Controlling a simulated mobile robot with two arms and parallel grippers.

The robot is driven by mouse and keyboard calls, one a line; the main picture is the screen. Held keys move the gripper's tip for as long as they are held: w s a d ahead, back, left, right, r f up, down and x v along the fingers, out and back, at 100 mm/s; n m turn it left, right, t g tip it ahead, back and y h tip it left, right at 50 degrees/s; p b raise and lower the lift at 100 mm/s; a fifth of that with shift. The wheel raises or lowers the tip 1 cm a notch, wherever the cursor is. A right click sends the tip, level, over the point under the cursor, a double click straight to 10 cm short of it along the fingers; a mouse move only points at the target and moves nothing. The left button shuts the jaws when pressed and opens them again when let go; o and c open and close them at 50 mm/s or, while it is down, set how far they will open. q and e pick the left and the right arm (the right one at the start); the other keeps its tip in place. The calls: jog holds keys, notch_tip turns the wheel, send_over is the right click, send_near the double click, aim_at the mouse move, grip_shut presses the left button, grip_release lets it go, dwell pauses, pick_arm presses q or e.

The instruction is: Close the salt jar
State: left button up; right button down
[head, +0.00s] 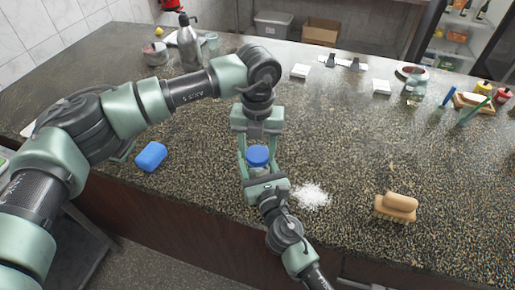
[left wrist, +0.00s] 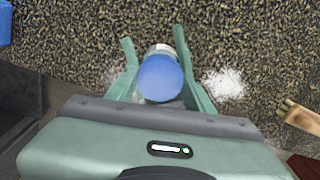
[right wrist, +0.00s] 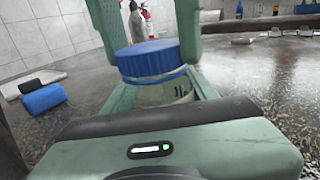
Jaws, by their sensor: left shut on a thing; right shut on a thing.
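The salt jar (right wrist: 165,93) is a small clear glass jar with a handwritten label, upright between my two grippers. Its blue lid (right wrist: 148,58) sits over the jar's mouth in the right wrist view; I cannot tell if it is fully seated. The lid also shows in the head view (head: 257,155) and the left wrist view (left wrist: 160,78). My left gripper (head: 258,148) comes down from above, its fingers shut on either side of the lid. My right gripper (head: 262,172) comes from the front edge and is shut around the jar's body. The jar's base is hidden.
Spilled white salt (head: 311,195) lies right of the jar. A wooden brush (head: 397,207) is farther right, near the counter edge. A blue block (head: 151,156) lies left. A metal bottle (head: 188,45) stands behind my left arm. The middle right counter is mostly clear.

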pick_arm(q)
jog(key=m, duration=2)
jog(key=o, duration=1.5)
jog(key=shift+o, duration=0.2)
jog(key=shift+r, duration=2.25)
